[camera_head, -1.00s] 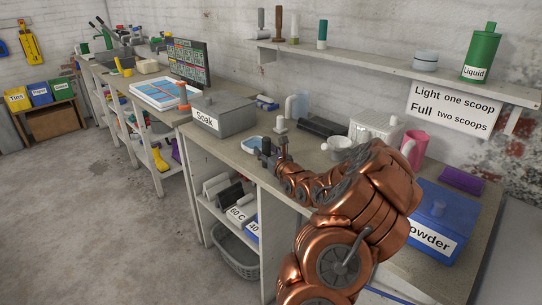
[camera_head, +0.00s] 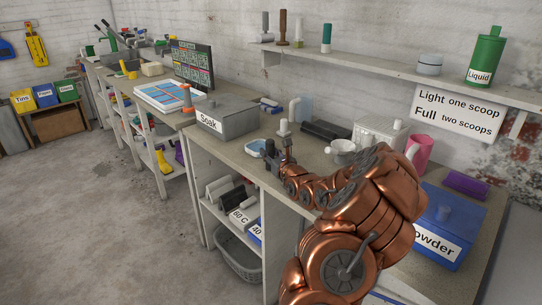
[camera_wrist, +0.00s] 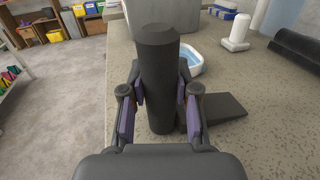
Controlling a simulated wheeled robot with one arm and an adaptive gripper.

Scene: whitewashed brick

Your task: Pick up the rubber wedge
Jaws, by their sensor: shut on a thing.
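The rubber wedge (camera_wrist: 222,107) is a flat, dark grey sloped piece at the right of my gripper in the wrist view. A thick dark grey upright post (camera_wrist: 158,75) of the same colour rises at its left end and seems part of it; the joint is hidden. My gripper (camera_wrist: 159,104) is shut on this post, one purple-padded finger on each side. In the head view my gripper (camera_head: 279,152) is low over the front edge of the counter, and the wedge is hard to make out there. I cannot tell whether the wedge touches the counter.
A light blue dish (camera_wrist: 190,62) lies just behind the post. The grey Soak box (camera_head: 226,118) is to the left, and a white upright fitting (camera_wrist: 236,35) and a black roll (camera_wrist: 297,50) are behind.

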